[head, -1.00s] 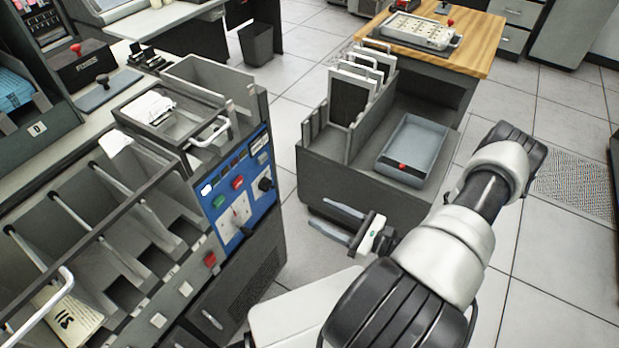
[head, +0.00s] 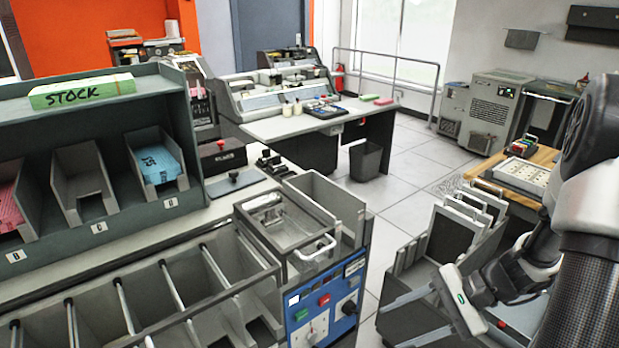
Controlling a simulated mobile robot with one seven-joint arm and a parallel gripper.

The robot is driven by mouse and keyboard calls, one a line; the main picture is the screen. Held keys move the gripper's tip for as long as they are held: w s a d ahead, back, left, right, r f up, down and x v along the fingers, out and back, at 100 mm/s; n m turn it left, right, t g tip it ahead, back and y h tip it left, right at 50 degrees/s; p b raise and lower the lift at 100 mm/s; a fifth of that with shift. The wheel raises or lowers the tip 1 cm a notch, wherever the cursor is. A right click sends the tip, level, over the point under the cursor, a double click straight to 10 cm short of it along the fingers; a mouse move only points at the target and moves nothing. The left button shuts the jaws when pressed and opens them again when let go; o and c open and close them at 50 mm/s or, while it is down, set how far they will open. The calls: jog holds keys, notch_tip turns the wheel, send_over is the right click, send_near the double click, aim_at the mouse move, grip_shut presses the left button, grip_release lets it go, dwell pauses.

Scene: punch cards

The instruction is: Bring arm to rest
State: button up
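My arm (head: 590,220) rises at the right edge of the head view, with its upper part folded upright. My gripper (head: 392,326) hangs at the lower right and points left, in front of the grey cart (head: 410,322). Its two fingers are apart, with nothing visible between them. The gripper appears clear of the blue-panelled card machine (head: 328,305), whose right side is near the fingertips. Part of the wrist overlaps the cart in the picture, and I cannot tell the gap between them.
A sorter with open pockets (head: 150,300) fills the lower left. Behind it stands a shelf (head: 95,215) with card bins and a green STOCK box (head: 82,92). A wooden table (head: 540,157) is at the right. Open tiled floor (head: 415,150) lies toward the back.

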jog(key=s+a+r+n+t+h, duration=0.25)
jog(key=r+n+h, duration=0.5)
jog(key=r, duration=0.95)
jog(key=s+a+r+n+t+h+b, duration=0.1)
jog(key=s+a+r+n+t+h, duration=0.15)
jog(key=s+r+n, duration=0.35)
notch_tip(320, 180, up, 12)
jog(key=m+p, duration=0.1)
jog(key=p, duration=1.3)
jog(key=shift+s, duration=0.4)
jog(key=shift+r, duration=0.1)
